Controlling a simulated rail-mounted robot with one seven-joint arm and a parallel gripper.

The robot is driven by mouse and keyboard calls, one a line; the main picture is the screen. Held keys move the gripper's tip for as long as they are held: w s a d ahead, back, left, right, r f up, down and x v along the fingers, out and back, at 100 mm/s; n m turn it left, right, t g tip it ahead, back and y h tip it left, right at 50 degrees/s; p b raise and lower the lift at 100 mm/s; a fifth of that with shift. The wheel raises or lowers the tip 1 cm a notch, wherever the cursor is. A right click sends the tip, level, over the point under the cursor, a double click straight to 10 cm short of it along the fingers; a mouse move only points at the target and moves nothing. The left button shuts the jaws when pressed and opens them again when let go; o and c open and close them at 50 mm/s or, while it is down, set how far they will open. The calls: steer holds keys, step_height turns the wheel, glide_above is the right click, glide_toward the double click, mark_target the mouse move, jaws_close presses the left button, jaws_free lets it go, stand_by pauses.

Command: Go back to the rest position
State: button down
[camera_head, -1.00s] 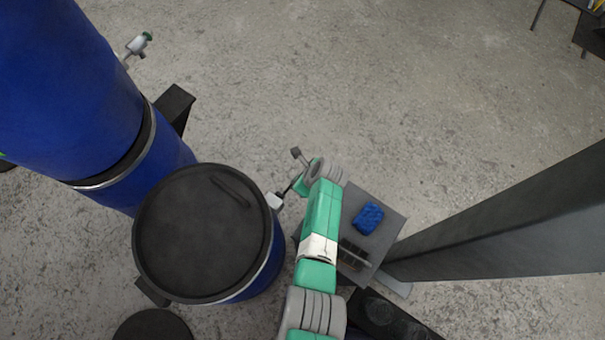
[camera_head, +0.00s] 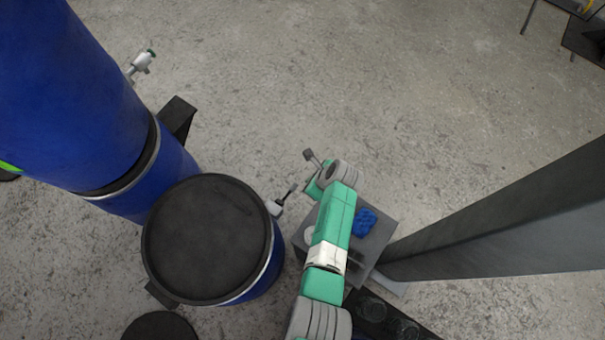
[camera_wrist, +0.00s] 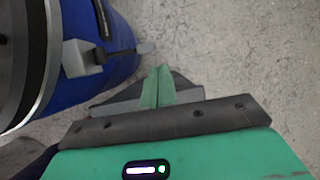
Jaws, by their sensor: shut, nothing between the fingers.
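My gripper (camera_wrist: 157,87) shows in the wrist view with its two green fingers together and nothing between them. It is beside the blue barrel, with a gap of floor in view. In the head view my green and grey arm reaches up from the bottom centre, over the left part of a small grey stand. The gripper's fingers cannot be made out there.
A blue barrel with a black lid (camera_head: 207,238) stands left of my arm, its grey tap (camera_head: 275,207) close to it. A taller blue barrel (camera_head: 70,95) is behind. A blue sponge (camera_head: 364,222) lies on the grey stand (camera_head: 377,240). A dark post (camera_head: 500,225) stands right.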

steer(key=v, duration=0.3)
steer(key=w+p+v, duration=0.1)
steer(key=v, duration=0.1)
steer(key=shift+s+d+r, duration=0.1)
steer(key=shift+d, duration=0.3)
steer(key=w+d+r+n+t+h, duration=0.15)
steer(key=w+r+n+t, duration=0.4)
steer(key=r, duration=1.25)
steer(key=w+r+n+t+h, duration=0.2)
steer(key=w+r+n+t, duration=0.35)
steer(key=r, duration=1.25)
step_height(320, 180, up, 14)
steer(key=s+a+n+t, duration=0.2)
steer(key=n, duration=0.3)
steer(key=s+a+r+n+t, duration=0.3)
steer(key=s+r+n+t, duration=0.15)
steer(key=s+r, duration=0.6)
steer(key=s+a+r+n+t, duration=0.4)
steer(key=s+r, duration=0.4)
steer(key=r, duration=0.5)
step_height(320, 180, up, 18)
steer(key=p, duration=1.6)
steer(key=shift+s+d+f+n+p, duration=0.2)
steer(key=shift+s+d+n+p, duration=0.2)
steer(key=shift+d, duration=0.1)
